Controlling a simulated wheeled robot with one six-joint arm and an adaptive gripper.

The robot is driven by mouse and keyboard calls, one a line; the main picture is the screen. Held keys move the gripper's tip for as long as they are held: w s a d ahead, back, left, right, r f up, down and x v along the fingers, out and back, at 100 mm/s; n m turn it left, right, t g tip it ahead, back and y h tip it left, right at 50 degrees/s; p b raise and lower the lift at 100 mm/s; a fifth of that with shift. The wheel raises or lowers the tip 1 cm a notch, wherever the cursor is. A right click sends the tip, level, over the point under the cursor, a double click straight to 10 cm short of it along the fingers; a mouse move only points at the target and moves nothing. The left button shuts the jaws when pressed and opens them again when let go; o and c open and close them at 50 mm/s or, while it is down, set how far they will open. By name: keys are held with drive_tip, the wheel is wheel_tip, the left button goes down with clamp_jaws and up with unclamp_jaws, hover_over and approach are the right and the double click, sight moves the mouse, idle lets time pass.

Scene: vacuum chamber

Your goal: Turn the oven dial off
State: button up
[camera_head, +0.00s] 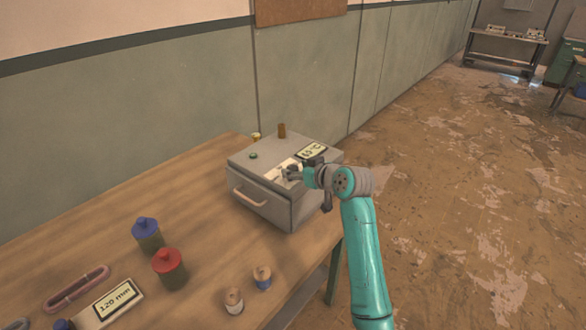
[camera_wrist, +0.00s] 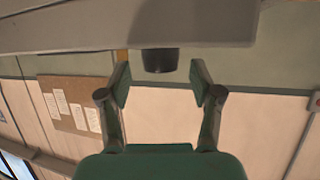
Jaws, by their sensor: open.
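The oven (camera_head: 272,175) is a grey box with a front handle, on the wooden table. A display on its top reads what looks like 65 °C (camera_head: 310,152). My gripper (camera_head: 288,173) is over the oven's top, near the display. In the wrist view my gripper (camera_wrist: 161,80) is open, one finger on each side of a short dark dial (camera_wrist: 160,60). The dial stands out from the grey oven surface (camera_wrist: 100,32), with gaps visible at both fingers. In the head view I cannot make out the dial; my gripper and wrist cover that area.
A small green button (camera_head: 253,156) and a brown cylinder (camera_head: 282,131) are on or behind the oven top.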

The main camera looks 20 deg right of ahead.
drive_tip(key=shift+x, duration=1.35)
drive_tip(key=shift+c, duration=0.2)
drive_tip(key=c, duration=1.1)
